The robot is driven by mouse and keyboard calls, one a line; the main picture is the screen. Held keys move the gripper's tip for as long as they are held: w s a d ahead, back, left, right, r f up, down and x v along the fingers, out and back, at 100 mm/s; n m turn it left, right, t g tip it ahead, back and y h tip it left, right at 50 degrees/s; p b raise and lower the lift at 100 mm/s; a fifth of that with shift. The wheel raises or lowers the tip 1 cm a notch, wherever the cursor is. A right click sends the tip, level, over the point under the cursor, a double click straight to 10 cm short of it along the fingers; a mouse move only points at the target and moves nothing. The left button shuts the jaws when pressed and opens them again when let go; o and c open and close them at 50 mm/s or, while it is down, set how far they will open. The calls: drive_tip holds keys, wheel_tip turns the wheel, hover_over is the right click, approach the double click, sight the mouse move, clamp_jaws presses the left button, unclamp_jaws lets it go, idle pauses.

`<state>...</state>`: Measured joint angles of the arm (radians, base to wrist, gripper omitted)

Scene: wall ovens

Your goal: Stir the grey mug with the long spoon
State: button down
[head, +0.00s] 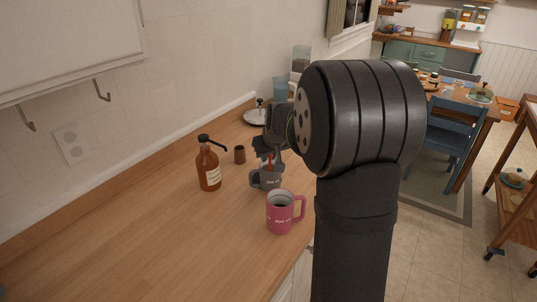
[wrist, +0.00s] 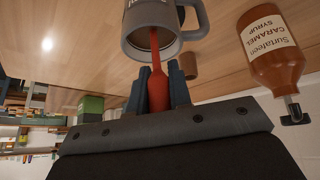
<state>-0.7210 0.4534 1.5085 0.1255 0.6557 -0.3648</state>
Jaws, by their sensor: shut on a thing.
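The grey mug (head: 266,180) stands upright on the wooden counter, its handle to the left in the head view. In the wrist view the mug (wrist: 194,14) is at the top, with its opening facing the camera. My gripper (wrist: 158,88) is shut on the red long spoon (wrist: 157,97), just above the mug. The spoon's far part reaches into the mug's opening; its end is hidden inside. In the head view a small bit of the red spoon (head: 270,165) shows over the mug, and my arm hides part of the gripper.
A pink mug (head: 279,213) stands close in front of the grey mug. A caramel syrup bottle (head: 208,170) and a small brown cup (head: 239,155) stand to the left. Glass containers (head: 280,89) stand farther back along the wall.

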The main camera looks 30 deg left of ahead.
idle(0.3)
drive_tip(key=shift+r, duration=4.35)
